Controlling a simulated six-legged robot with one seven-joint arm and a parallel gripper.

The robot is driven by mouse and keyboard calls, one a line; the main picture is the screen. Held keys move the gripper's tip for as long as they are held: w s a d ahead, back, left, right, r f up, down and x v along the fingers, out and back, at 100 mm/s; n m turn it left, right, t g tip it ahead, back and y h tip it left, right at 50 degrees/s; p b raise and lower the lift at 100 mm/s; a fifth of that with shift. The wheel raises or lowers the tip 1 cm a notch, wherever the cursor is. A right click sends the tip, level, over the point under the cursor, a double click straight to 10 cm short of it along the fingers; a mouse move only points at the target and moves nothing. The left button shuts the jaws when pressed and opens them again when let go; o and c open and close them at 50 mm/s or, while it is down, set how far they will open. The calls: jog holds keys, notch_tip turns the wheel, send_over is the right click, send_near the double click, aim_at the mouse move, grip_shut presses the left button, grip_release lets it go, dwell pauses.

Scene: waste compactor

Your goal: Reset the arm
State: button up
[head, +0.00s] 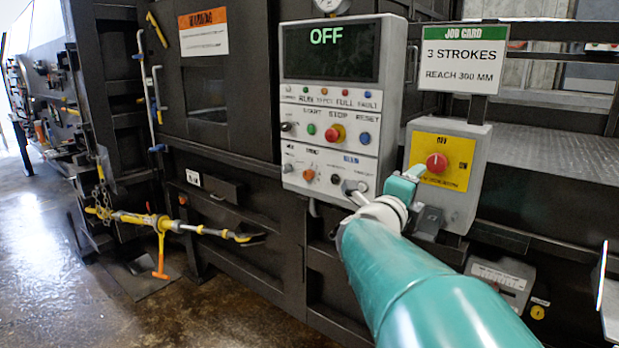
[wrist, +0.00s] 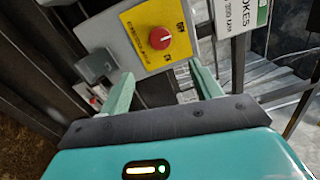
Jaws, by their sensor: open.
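My arm (head: 430,290) reaches forward from the lower right in the head view. My gripper (head: 408,180) is in front of the lower left of the yellow-faced switch box (head: 465,160). In the wrist view my gripper (wrist: 160,75) is open, with two pale green fingers apart and nothing visible between them. The red rotary knob (wrist: 160,38) on the yellow plate (wrist: 178,20) lies beyond the fingertips and looks apart from them. The same red knob (head: 437,163) shows in the head view.
The control panel (head: 345,90) left of the switch box reads OFF and carries several buttons and switches. A job card (head: 463,60) reads 3 strokes, reach 300 mm. A yellow bar linkage (head: 160,222) juts from the dark machine at left. Wet floor (head: 60,290) is open at lower left.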

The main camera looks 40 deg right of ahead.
dwell(0.5)
jog(key=w+a+f+n+t+y, duration=0.3)
jog(key=w+a+n+t+y, duration=0.4)
jog(key=a+n, duration=0.4)
jog(key=w+a+f+n+t+y, duration=0.2)
jog(key=w+a+n+t+y, duration=0.25)
jog(key=w+a+n, duration=0.55)
jog(key=s+a+f+n+g+y, duration=0.2)
jog(key=s+a+f+n+y, duration=0.15)
jog(key=a, duration=0.45)
jog(key=s+a+f+n+g+y, duration=0.25)
jog(key=a+f+n, duration=0.2)
jog(key=a, duration=0.45)
jog(key=s+a+f+n+g, duration=0.4)
jog(key=s+a+f+n, duration=0.1)
jog(key=s, duration=0.4)
jog(key=shift+f+n+y, duration=0.45)
jog(key=shift+f+n, duration=0.3)
jog(key=shift+n, duration=0.15)
jog(key=c, duration=0.6)
jog(key=shift+d, duration=0.15)
